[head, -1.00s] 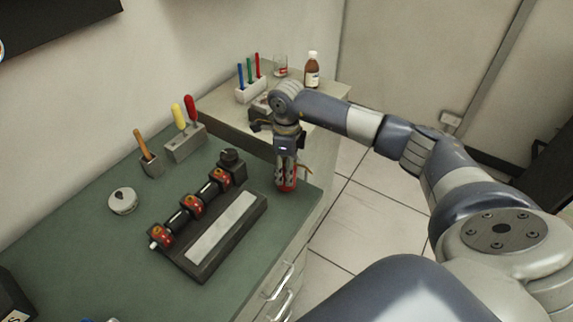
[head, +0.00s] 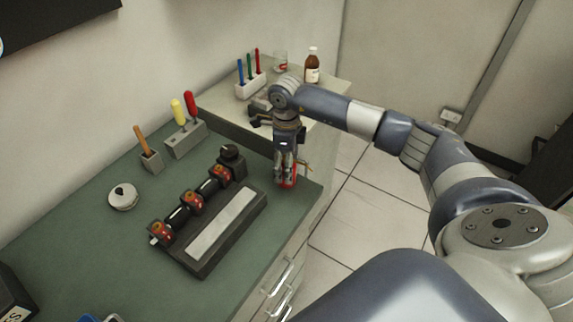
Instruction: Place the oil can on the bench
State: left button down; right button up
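The red oil can (head: 289,183) is at the far right end of the green bench (head: 75,245), near its front edge. It looks upright, with its base at or very close to the bench top. My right gripper (head: 286,177) points down around it, and its grey fingers hide much of the can. A thin spout shows to the right of the fingers. I cannot tell whether the fingers still press on the can. My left gripper is out of view.
A black fixture (head: 208,212) with red-and-black rollers lies left of the can. A round grey tin (head: 123,197) and tool holders (head: 186,139) stand behind. A pale side table (head: 325,112) bears a brown bottle (head: 312,66) and pen rack (head: 251,88).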

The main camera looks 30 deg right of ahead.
notch_tip(320, 180, up, 11)
jog(key=b, duration=0.3)
jog(key=shift+f, duration=0.1)
jog(key=shift+r, duration=0.4)
jog(key=shift+f, duration=0.1)
